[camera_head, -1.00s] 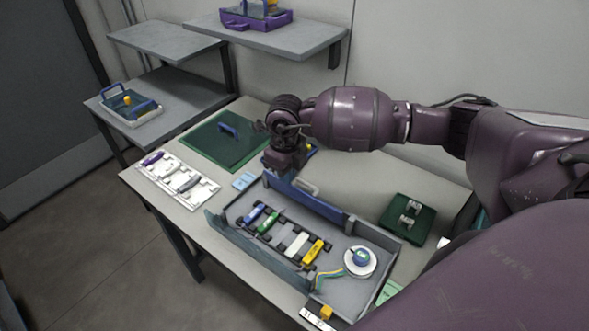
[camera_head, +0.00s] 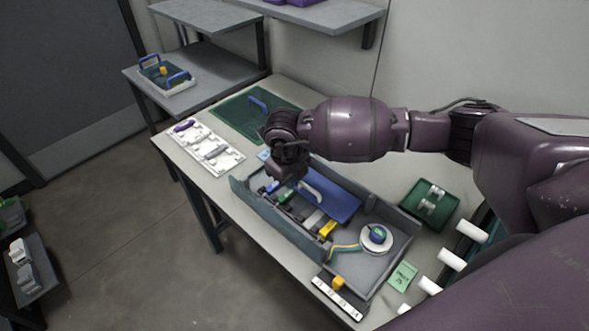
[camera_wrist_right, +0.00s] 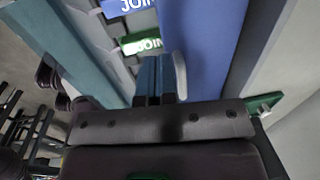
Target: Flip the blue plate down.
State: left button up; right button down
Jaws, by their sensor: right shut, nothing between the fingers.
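The blue plate (camera_head: 338,198) has a pale handle and leans over the back half of the grey tray (camera_head: 281,227), hiding part of the coloured clips under it. I cannot tell whether it lies fully flat. It also shows in the right wrist view (camera_wrist_right: 205,45). My right gripper (camera_head: 287,181) is shut and empty at the plate's left end, by the pale handle. In the right wrist view its fingertips (camera_wrist_right: 158,78) are beside the plate's edge, close to the handle; whether they touch is unclear. My left gripper is not in view.
A round white spool (camera_head: 376,239) sits in the tray's right end. A white holder (camera_head: 205,148) and a green board (camera_head: 243,115) lie to the left.

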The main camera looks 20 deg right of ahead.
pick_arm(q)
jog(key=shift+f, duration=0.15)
pick_arm(e)
jog(key=shift+s+a+f, duration=0.1)
jog(key=shift+a+f, duration=0.1)
jog(key=shift+f, duration=0.25)
jog(key=shift+s+a+f, duration=0.1)
jog(key=shift+a+f, duration=0.05)
jog(key=shift+f, duration=0.25)
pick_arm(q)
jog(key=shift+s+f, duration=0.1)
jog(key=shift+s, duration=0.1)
